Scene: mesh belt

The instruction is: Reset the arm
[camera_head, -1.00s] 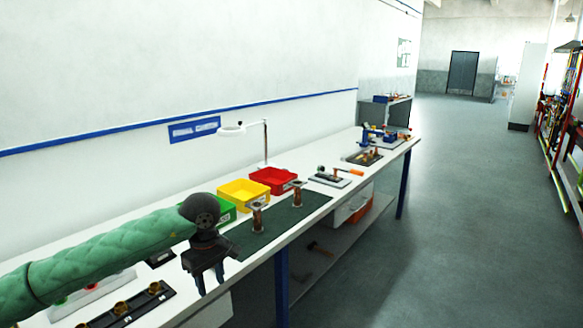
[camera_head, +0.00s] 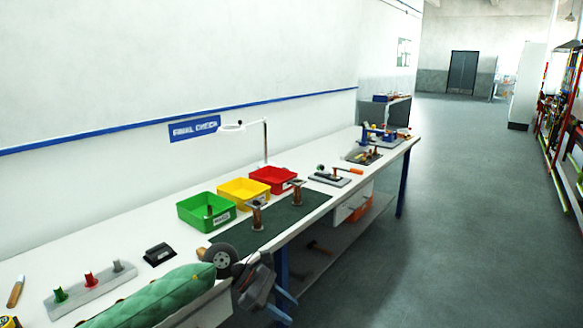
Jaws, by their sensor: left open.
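My left arm comes in low from the bottom left in a green quilted sleeve. Its gripper (camera_head: 281,305) hangs at the front edge of the white workbench (camera_head: 130,232), with its fingers apart and nothing between them. The gripper is beside the bench's near side, lower than the dark green mat (camera_head: 285,222). My right gripper does not show.
On the bench stand a green bin (camera_head: 207,212), a yellow bin (camera_head: 243,192) and a red bin (camera_head: 273,179). Two copper-coloured parts stand on the mat. A grey holder (camera_head: 90,290) with coloured pegs lies at the left. The floor (camera_head: 450,230) to the right is clear.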

